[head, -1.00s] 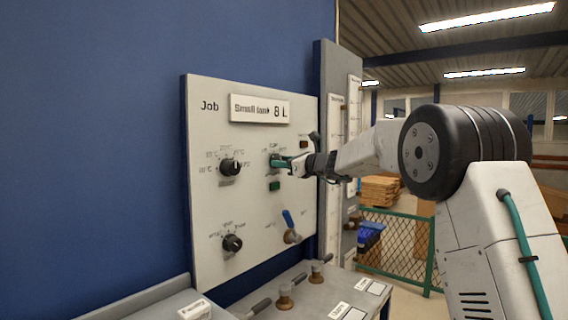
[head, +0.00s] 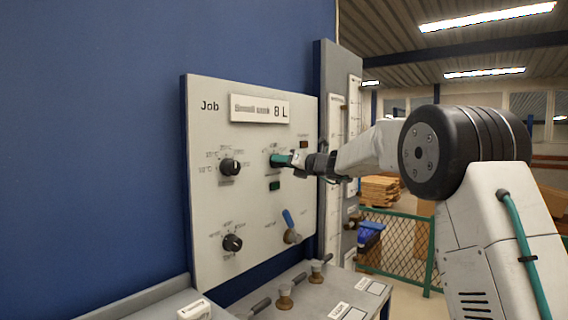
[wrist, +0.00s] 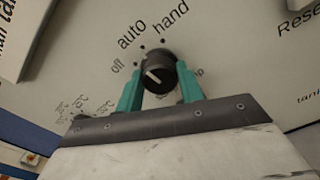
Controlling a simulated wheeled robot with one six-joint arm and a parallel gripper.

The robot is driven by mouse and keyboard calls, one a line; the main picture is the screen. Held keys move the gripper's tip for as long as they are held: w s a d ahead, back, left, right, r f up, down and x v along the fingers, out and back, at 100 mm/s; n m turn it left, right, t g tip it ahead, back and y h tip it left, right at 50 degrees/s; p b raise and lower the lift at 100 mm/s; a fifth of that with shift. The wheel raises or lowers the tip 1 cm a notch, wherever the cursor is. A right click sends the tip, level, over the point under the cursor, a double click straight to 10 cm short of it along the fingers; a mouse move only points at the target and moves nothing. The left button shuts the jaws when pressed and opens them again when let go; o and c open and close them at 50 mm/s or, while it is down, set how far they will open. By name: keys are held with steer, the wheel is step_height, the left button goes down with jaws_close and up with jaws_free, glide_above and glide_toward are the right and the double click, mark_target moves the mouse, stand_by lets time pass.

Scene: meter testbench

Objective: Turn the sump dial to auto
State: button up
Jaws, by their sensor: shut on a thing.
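The sump dial (wrist: 158,72) is a round black knob with a white pointer line, in the wrist view. Around it are the printed words off, auto and hand. The pointer line slants up and left, roughly toward "off"; its exact alignment is hard to tell. My gripper (wrist: 160,88) is shut on the dial, with one green finger on each side of it. In the head view, my gripper (head: 283,160) is at the upper right part of the panel and its fingers mostly hide the dial.
The white panel (head: 205,120) also carries two other black knobs (head: 230,167) (head: 232,243) at left, a green button (head: 275,186) just below my gripper, and a blue-handled lever (head: 289,222). A grey bench (head: 290,309) with valves lies below. A green fence (head: 400,245) stands at right.

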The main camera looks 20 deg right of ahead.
steer(key=shift+m, duration=0.6)
steer(key=o, duration=1)
steer(key=shift+d, duration=0.1)
steer(key=v, duration=0.7)
steer(key=shift+s+d, duration=0.2)
steer(key=shift+s, duration=0.1)
